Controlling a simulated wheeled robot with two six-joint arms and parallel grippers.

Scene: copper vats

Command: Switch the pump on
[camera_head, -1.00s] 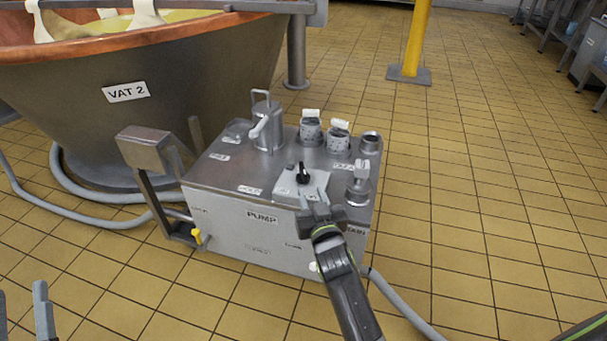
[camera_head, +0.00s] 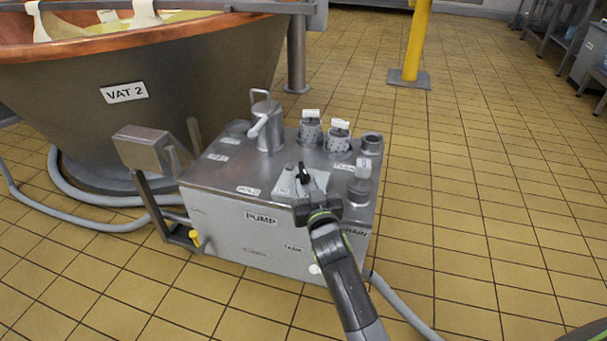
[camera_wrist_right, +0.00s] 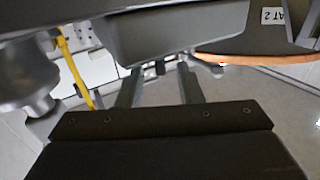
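The pump unit (camera_head: 225,230) is a grey metal box labelled PUMP in front of the copper vat. On its top, a small light plate carries a black rotary knob (camera_head: 303,173). My right gripper (camera_head: 314,180) reaches in from the front, over the plate, with its fingertips close to the knob. In the right wrist view its two fingers (camera_wrist_right: 160,82) stand apart. A small dark shape shows beyond them, but I cannot tell whether they touch the knob. The knob's lower part is partly hidden. My left gripper is not in view.
Taller fittings stand on the box: a lidded canister with a handle (camera_head: 266,128), two perforated cups (camera_head: 311,130) and a valve-like fitting (camera_head: 361,182) right of my gripper. Hoses lie on the floor. Vat 2 (camera_head: 200,75) is behind left.

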